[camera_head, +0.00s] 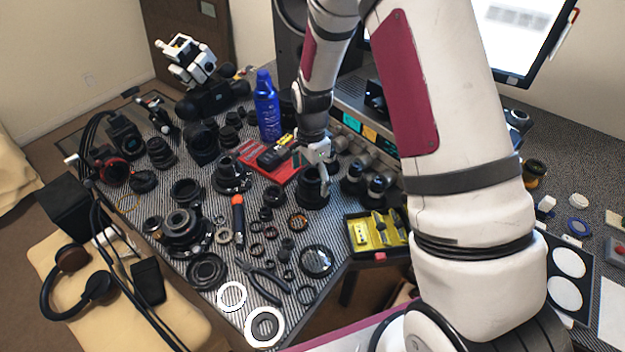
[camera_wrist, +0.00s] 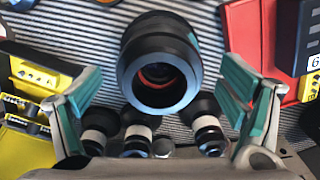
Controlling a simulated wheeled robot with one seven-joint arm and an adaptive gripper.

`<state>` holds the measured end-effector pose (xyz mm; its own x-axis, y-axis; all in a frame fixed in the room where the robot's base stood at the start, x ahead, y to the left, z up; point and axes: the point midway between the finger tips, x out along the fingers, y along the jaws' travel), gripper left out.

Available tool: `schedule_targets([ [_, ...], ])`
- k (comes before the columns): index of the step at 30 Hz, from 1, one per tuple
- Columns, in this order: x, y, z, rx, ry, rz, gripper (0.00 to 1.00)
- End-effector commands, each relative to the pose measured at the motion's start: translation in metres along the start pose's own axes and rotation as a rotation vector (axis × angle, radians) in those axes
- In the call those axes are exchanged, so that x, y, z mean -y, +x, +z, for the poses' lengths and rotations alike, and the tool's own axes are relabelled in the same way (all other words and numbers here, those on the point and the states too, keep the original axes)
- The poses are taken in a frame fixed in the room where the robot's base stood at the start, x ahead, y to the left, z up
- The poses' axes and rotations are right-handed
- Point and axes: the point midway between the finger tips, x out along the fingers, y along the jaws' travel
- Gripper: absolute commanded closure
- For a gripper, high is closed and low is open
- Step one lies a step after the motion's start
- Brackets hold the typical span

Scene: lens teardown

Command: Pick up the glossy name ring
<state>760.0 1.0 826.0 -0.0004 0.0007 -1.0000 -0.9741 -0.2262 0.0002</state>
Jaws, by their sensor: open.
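My gripper (camera_head: 312,168) is over the back middle of the striped table, above a black lens barrel (camera_head: 312,198). In the wrist view my gripper (camera_wrist: 160,85) is open and empty, its teal pads wide apart. The black barrel (camera_wrist: 160,30) stands between and beyond them, with a pale blue-grey front rim and a reddish inside. I cannot tell for sure which ring is the glossy name ring. Several small dark rings (camera_head: 257,249) lie mid-table, left of and nearer than my gripper. Two white-looking rings, one smaller (camera_head: 232,296) and one larger (camera_head: 265,326), lie at the near corner.
A yellow-lined box (camera_head: 376,234) is to the right. Pliers (camera_head: 262,283), an orange-handled screwdriver (camera_head: 238,218) and several lenses (camera_head: 184,230) crowd the table; free room is scant.

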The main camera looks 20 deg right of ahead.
Motion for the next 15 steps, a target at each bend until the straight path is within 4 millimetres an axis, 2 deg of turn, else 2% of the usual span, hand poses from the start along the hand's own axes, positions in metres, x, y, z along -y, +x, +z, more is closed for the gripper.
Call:
schedule_targets([
  [4, -0.001, 0.015, -0.001, -0.001, 0.0, 0.001, 0.1],
  [12, 0.0, 0.018, -0.001, -0.001, 0.0, 0.0, 0.1],
  [13, 0.0, 0.018, -0.001, -0.001, 0.0, 0.0, 0.15],
  [15, 0.0, 0.018, -0.001, -0.001, 0.0, 0.0, 0.31],
])
